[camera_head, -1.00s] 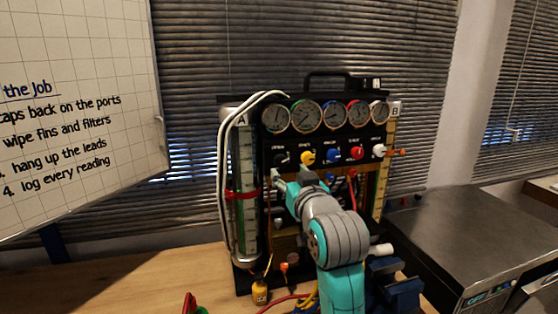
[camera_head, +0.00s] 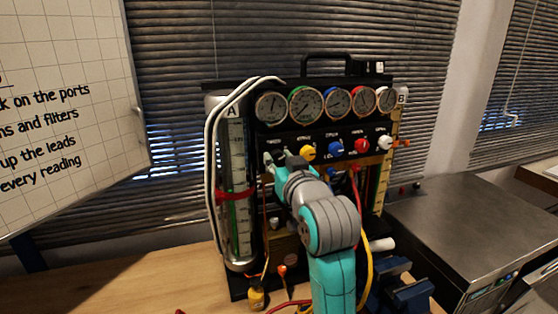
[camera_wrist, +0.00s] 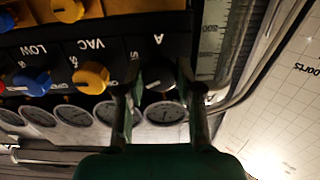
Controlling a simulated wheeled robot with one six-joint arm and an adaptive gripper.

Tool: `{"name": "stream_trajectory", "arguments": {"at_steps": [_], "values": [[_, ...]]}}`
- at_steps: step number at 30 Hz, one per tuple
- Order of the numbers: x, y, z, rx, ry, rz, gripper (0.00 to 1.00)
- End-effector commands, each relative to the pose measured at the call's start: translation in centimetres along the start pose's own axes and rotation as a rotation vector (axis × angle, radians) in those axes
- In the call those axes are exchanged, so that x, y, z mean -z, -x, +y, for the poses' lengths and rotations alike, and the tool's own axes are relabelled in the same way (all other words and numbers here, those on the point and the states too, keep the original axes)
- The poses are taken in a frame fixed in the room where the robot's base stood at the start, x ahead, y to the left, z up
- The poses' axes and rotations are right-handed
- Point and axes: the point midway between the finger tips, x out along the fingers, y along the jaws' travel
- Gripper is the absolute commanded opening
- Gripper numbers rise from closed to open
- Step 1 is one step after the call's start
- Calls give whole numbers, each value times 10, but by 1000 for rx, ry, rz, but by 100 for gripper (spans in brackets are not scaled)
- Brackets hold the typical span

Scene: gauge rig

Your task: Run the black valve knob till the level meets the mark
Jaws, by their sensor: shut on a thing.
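The black valve knob (camera_wrist: 161,77) is between the two fingers of my gripper (camera_wrist: 160,88) in the wrist view, under the label A. My gripper is shut on it. In the head view my gripper (camera_head: 277,160) is at the left end of the knob row and mostly hides the black knob. The clear level cylinder A (camera_head: 235,150) stands at the rig's left with a scale strip. I cannot clearly make out the liquid's surface. Part of the cylinder's scale (camera_wrist: 212,40) shows in the wrist view.
A yellow knob (camera_head: 307,152), a blue knob (camera_head: 335,147), a red knob (camera_head: 361,145) and a white knob (camera_head: 384,143) continue the row. Several gauges (camera_head: 306,103) sit above. White hoses (camera_head: 213,150) run down the left side. A whiteboard (camera_head: 70,110) stands at left.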

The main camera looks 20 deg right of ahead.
Motion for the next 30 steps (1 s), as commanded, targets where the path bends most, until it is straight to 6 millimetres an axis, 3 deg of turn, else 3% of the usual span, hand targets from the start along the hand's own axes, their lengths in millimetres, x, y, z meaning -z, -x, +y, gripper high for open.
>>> {"name": "stream_trajectory", "arguments": {"at_steps": [1, 2, 8, 22, 30], "values": [[0, 0, 0, 0, 0, 0, 8], [0, 0, 0, 0, 0, 0, 0], [0, 0, 0, 0, -24, 0, 0], [0, 0, -1, -1, -418, -1, 0], [0, 0, -1, -1, -473, -1, 0]]}}
